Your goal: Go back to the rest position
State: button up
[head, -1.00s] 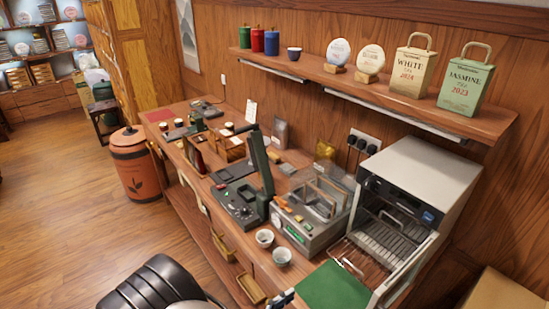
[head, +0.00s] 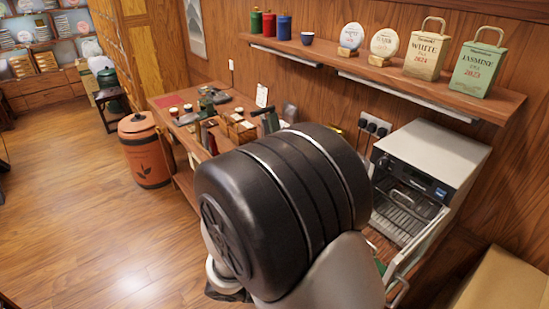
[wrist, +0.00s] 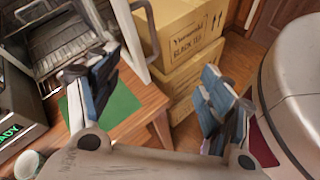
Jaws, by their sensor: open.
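My gripper (wrist: 152,112) is open and empty in the wrist view. Its two blue-and-grey fingers stand wide apart above the table's edge. The left finger overlaps the green mat (wrist: 118,104) on the wooden counter (wrist: 150,95). In the head view, my own dark arm joint fills the middle and hides most of the counter's near part; the gripper itself is not visible there.
The oven (head: 432,165) stands on the counter with its door open. Stacked cardboard boxes (wrist: 190,45) stand on the floor beyond the counter. A shelf (head: 380,72) with tins and bags runs along the wall. An orange bin (head: 146,155) stands left, beside open floor.

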jog(key=s+r+m+t+y, duration=0.2)
jog(key=s+r+m+y, duration=0.2)
jog(key=r+m+y, duration=0.2)
jog(key=s+r+m+t+y, duration=0.2)
jog(key=s+r+m+y, duration=0.2)
jog(key=r+m+y, duration=0.3)
jog(key=shift+a+r+m, duration=0.15)
jog(key=shift+r+m, duration=0.45)
jog(key=shift+m, duration=0.1)
